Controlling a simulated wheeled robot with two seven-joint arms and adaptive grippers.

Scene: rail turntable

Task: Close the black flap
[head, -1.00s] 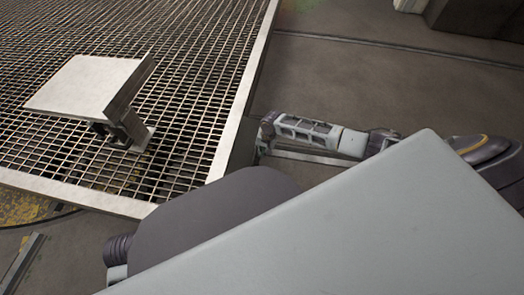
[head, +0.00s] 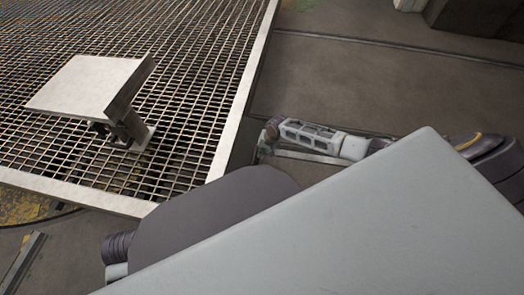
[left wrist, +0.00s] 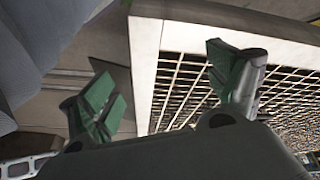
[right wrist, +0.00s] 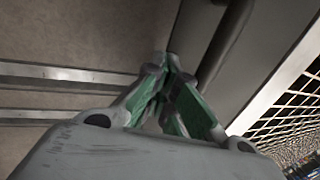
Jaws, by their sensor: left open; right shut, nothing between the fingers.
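I cannot make out a flap that is clearly black in any view. A stand with a pale tilted plate (head: 88,82) and a dark fixture under it (head: 120,128) stands on the grated platform (head: 215,165) in the head view. My right gripper (head: 264,140) is just right of the platform's edge, away from the stand. In the right wrist view its green-padded fingertips (right wrist: 168,62) meet, with nothing between them, beside a dark grey bar. My left gripper (left wrist: 160,78) is open and empty near the platform's pale corner; it is outside the head view.
The platform's pale rim runs between the stand and my right gripper. Bare grey floor (head: 350,75) with a thin curved rail line lies to the right. A dark block (head: 475,18) stands at the top right. Metal rails (right wrist: 60,75) cross the floor in the right wrist view.

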